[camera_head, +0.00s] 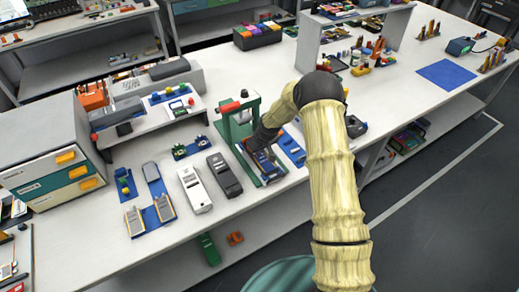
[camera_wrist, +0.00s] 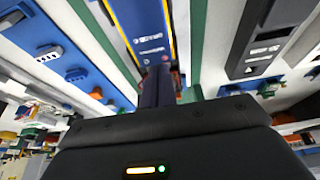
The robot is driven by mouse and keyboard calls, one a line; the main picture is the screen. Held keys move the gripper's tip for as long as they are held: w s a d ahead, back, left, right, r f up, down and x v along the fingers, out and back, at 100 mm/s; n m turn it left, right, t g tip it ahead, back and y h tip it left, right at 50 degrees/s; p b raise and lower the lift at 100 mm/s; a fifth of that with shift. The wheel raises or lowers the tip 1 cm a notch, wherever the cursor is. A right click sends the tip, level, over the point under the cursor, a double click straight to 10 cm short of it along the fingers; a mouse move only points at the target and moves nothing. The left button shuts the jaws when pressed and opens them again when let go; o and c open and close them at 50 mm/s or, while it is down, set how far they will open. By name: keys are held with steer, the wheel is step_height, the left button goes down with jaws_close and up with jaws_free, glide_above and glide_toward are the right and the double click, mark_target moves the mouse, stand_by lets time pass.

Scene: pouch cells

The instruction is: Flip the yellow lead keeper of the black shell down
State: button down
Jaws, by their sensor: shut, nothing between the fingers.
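The black shell (camera_head: 224,174) lies on the white table, left of the green press stand, and shows in the upper right of the wrist view (camera_wrist: 262,42). I cannot make out its yellow lead keeper in either view. My gripper (camera_wrist: 163,76) is shut and empty. Its dark fingers point at the near end of a blue, yellow-edged panel (camera_wrist: 143,28) between green rails; I cannot tell whether they touch it. In the head view the dark wrist (camera_head: 262,138) is at the green press stand (camera_head: 236,125), and the fingertips are hard to tell apart there.
A white shell (camera_head: 195,188) lies left of the black one. Blue trays (camera_head: 150,215) with small parts stand further left, and a blue strip (camera_head: 291,148) lies right of the press. The upright press and the low shelf (camera_head: 150,120) are obstacles. Bare table lies in front of the shells.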

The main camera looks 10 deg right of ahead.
steer(key=shift+w+r, duration=0.1)
stand_by(0.5)
steer(key=shift+w+a+r, duration=0.25)
steer(key=shift+w+a, duration=0.1)
steer(key=shift+w, duration=0.2)
steer(key=shift+d+r+p, duration=0.1)
steer(key=shift+r+p, duration=0.25)
steer(key=shift+r, duration=0.2)
steer(key=p+v, duration=0.4)
steer(key=v, duration=0.5)
steer(key=shift+p, duration=0.4)
steer(key=shift+f, duration=0.1)
steer(key=s+d+r+m+h, duration=0.15)
steer(key=s+d+r, duration=0.25)
steer(key=s+r, duration=0.95)
steer(key=s+d+r+m, duration=0.1)
steer(key=s+r, duration=0.1)
steer(key=s, duration=0.7)
steer(key=s+d+r+m+g, duration=0.1)
steer(key=s+r+m, duration=0.1)
steer(key=s, duration=0.7)
steer(key=shift+d+r, duration=0.2)
steer(key=shift+r, duration=0.1)
